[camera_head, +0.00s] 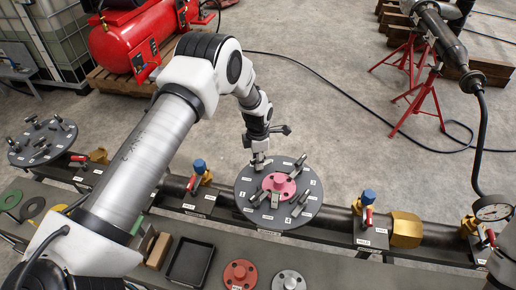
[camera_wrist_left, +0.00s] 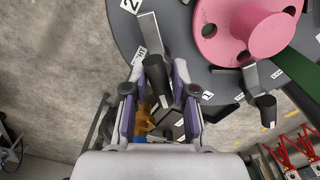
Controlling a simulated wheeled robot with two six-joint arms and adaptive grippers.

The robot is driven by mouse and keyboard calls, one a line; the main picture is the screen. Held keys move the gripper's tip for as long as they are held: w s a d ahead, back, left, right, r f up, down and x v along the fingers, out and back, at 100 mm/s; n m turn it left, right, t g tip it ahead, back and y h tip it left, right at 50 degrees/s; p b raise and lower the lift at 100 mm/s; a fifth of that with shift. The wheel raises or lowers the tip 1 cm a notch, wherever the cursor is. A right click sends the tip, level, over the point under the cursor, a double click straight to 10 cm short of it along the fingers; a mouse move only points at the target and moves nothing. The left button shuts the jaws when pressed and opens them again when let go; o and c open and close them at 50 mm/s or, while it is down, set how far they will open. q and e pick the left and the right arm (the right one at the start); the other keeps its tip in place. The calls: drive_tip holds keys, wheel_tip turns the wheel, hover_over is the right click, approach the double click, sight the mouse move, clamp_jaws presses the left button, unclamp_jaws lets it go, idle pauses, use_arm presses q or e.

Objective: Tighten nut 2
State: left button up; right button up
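A round dark grey flange plate (camera_head: 247,186) with several clamp-like pieces on its face lies on the pipe line, and a pink flanged hub (camera_head: 277,185) stands at its middle. Small white number labels ring the plate; one at the top of the left wrist view (camera_wrist_left: 130,5) reads 2. My left gripper (camera_head: 259,162) is at the plate's far edge. In the left wrist view its fingers (camera_wrist_left: 160,72) stand apart on both sides of a black-ended clamp piece (camera_wrist_left: 157,78), with gaps showing; contact at the tips is unclear. My right gripper is out of frame.
Blue-topped valves (camera_head: 199,168) and (camera_head: 369,197) with red handles rise on both sides of the plate. A second flange plate (camera_head: 42,142) sits at far left. A black tray (camera_head: 190,262) and a red flange (camera_head: 240,274) lie in front.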

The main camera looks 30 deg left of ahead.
use_arm(q)
drive_tip(key=m+b, duration=0.1)
drive_tip(key=m, duration=0.4)
drive_tip(key=shift+f+m+b, duration=0.15)
drive_tip(key=shift+m+b, duration=0.15)
drive_tip(key=shift+m, duration=0.1)
drive_tip(key=m, duration=0.4)
drive_tip(key=m+b, duration=0.1)
drive_tip(key=m, duration=0.3)
drive_tip(key=shift+m, duration=0.3)
drive_tip(key=shift+r+n+p, duration=0.25)
drive_tip(key=shift+n+p, duration=0.1)
drive_tip(key=shift+n, duration=0.85)
wheel_tip(320, 180, up, 7)
drive_tip(key=p, duration=0.5)
drive_tip(key=shift+f, duration=0.1)
